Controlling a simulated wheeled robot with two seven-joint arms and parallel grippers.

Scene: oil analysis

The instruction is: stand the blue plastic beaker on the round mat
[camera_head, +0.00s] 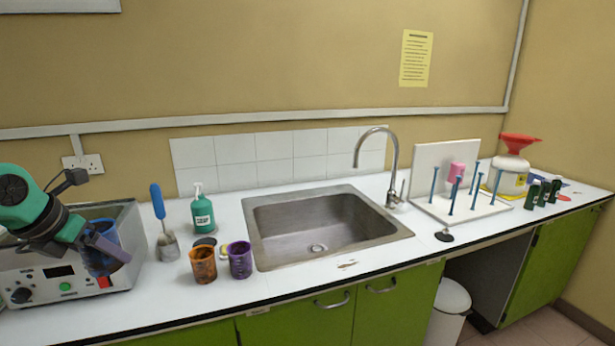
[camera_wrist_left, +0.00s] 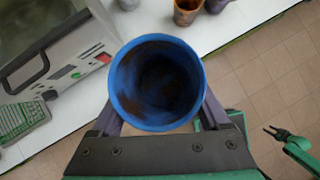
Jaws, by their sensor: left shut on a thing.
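The blue plastic beaker (camera_head: 103,236) is in my left gripper (camera_head: 98,250), in front of the grey machine at the left. Dark brown stains mark the beaker. In the left wrist view the beaker (camera_wrist_left: 125,88) shows its open mouth and stained inside, with the jaws on both sides of it. A dark round disc (camera_head: 444,236) lies right of the sink near the front edge. Another dark disc (camera_head: 205,241) lies behind the other beakers; I cannot tell which is the round mat. My right gripper (camera_wrist_left: 275,133) shows small in the left wrist view, its jaws unclear.
An orange-brown beaker (camera_head: 203,266) and a purple beaker (camera_head: 240,262) stand left of the sink (camera_head: 318,222). A peg rack (camera_head: 470,206) stands right of the tap. The front strip of counter is mostly free.

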